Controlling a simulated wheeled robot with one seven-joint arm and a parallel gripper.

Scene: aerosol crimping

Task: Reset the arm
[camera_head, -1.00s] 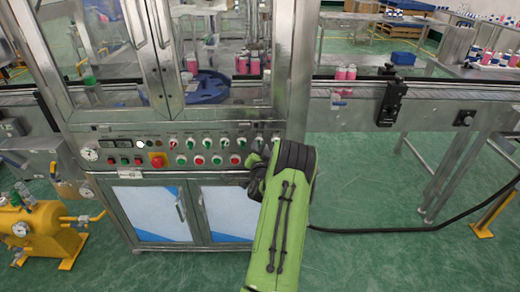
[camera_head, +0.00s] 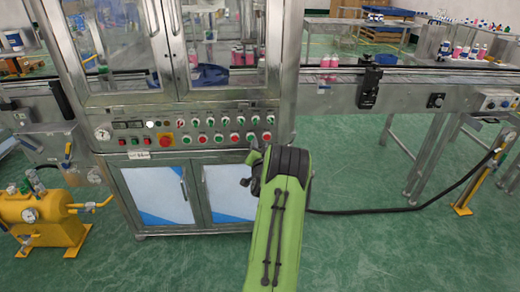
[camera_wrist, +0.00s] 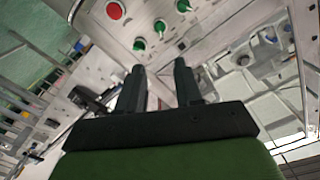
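My green arm reaches up from the bottom of the head view, in front of the machine's lower right cabinet door. My gripper (camera_wrist: 160,85) shows in the wrist view with its two dark fingers apart and nothing between them. In the head view the gripper is mostly hidden behind my arm. The machine's control panel (camera_head: 195,155) has a row of green and red knobs and a red emergency button (camera_head: 165,140). Part of this panel shows tilted in the wrist view (camera_wrist: 125,35), beyond my fingertips. I see no contact with it.
The steel machine (camera_head: 282,60) has glass doors. A conveyor (camera_head: 430,80) runs right, carrying pink bottles (camera_head: 328,63) and a black device (camera_head: 368,88). A yellow tank (camera_head: 40,215) stands at left. A black hose (camera_head: 400,209) crosses at right. Green floor (camera_head: 380,255) is free in front.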

